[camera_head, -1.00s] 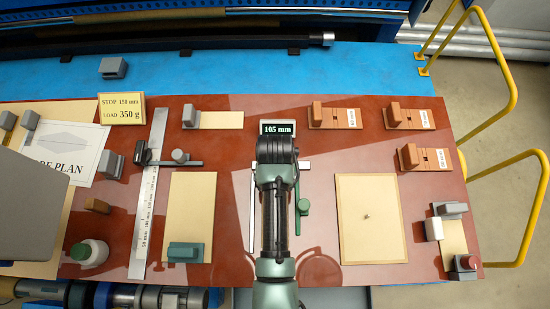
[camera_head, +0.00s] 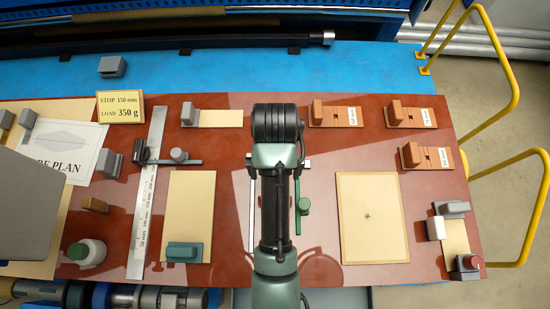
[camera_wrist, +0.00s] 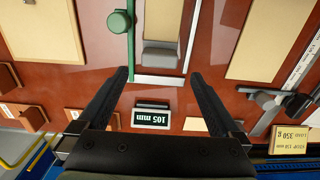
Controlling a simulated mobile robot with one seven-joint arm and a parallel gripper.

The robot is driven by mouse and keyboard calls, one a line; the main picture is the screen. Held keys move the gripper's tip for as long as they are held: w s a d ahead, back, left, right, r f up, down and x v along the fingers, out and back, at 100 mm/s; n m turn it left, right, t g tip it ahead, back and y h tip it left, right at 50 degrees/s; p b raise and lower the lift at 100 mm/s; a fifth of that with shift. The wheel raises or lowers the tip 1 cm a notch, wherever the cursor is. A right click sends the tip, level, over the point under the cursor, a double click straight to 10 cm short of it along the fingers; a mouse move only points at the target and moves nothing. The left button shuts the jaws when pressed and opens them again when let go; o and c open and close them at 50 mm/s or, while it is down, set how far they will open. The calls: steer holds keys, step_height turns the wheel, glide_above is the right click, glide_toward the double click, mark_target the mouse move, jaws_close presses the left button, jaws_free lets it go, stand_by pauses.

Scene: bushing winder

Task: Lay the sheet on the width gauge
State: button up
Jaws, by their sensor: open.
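The width gauge has a white rail (camera_wrist: 188,35), a green bar with a round knob (camera_wrist: 120,22) and a display reading 105 mm (camera_wrist: 152,119). In the wrist view a tan sheet (camera_wrist: 162,18) with a grey block (camera_wrist: 160,55) on its end lies between the rail and the green bar. A narrow gap shows beside the green bar. My gripper (camera_wrist: 160,76) is open and empty above the gauge, its fingers apart around the grey block's end and the display. In the head view my arm hides the sheet and the display.
Another sheet with a green block (camera_head: 188,252) and a ruler (camera_head: 148,200) lie left. A tan board (camera_head: 372,222) lies right. A short sheet with a grey block (camera_head: 189,114) and several brown blocks on plates (camera_head: 410,155) stand around. A sign (camera_head: 121,107) reads 350 g.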

steer(key=shift+r+p, duration=0.55)
steer(key=shift+r, duration=1.05)
steer(key=w+r+t, duration=0.7)
steer(key=w+r, duration=0.6)
steer(key=w+r+t, duration=0.3)
steer(key=r, duration=0.5)
steer(key=w+r+t, duration=0.2)
steer(key=r+t, duration=0.2)
steer(key=r, duration=0.5)
step_height(320, 180, up, 16)
steer(key=s+t, duration=0.2)
steer(key=t, duration=0.4)
steer(key=s+r+t, duration=0.7)
steer(key=s+r, duration=0.5)
steer(key=r, duration=0.5)
steer(key=shift+r, duration=0.15)
